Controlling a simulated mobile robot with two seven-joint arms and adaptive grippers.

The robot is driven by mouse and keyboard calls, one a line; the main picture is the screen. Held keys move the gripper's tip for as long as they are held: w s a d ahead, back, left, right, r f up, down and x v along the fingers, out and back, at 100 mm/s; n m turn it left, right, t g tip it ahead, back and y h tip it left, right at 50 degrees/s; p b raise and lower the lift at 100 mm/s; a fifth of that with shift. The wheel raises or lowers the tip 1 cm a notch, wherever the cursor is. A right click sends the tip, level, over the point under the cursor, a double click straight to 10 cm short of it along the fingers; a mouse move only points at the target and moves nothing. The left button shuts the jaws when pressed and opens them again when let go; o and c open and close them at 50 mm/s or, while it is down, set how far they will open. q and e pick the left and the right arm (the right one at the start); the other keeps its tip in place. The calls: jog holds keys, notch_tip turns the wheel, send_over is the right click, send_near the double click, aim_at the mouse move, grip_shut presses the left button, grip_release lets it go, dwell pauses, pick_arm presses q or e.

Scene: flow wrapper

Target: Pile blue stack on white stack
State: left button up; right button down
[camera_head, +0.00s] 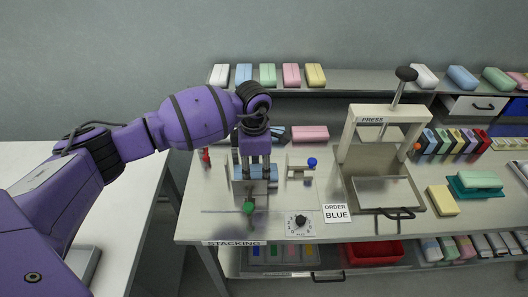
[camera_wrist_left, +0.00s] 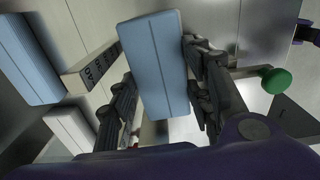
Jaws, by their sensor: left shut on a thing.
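My left gripper (camera_head: 256,168) points down over the stacking end of the table and is shut on a light blue stack. In the left wrist view the blue stack (camera_wrist_left: 153,62) lies between the two fingers (camera_wrist_left: 163,85), its long side along them. Another light blue stack (camera_wrist_left: 25,62) lies to the left, and a white block (camera_wrist_left: 72,130), perhaps the white stack, is below it, partly hidden. In the head view the gripper hides most of what is beneath it, so I cannot tell what the held stack rests on. My right gripper is not in view.
A green knob (camera_head: 249,207) and a dial (camera_head: 299,222) are at the table front. A blue-knobbed fixture (camera_head: 301,168) and the press (camera_head: 378,145) stand to the right. A pink stack (camera_head: 310,133) lies behind. A shelf (camera_head: 330,87) of coloured stacks runs along the back.

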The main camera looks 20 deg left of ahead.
pick_arm(q)
jog(key=shift+s+d+f, duration=0.15)
jog(key=shift+s+f, duration=0.3)
jog(key=shift+s, duration=0.05)
jog(key=o, duration=0.9)
jog(key=shift+c, duration=0.2)
jog(key=shift+w+r, duration=0.15)
jog(key=shift+r, duration=0.15)
notch_tip(320, 180, up, 12)
jog(key=shift+w, duration=0.35)
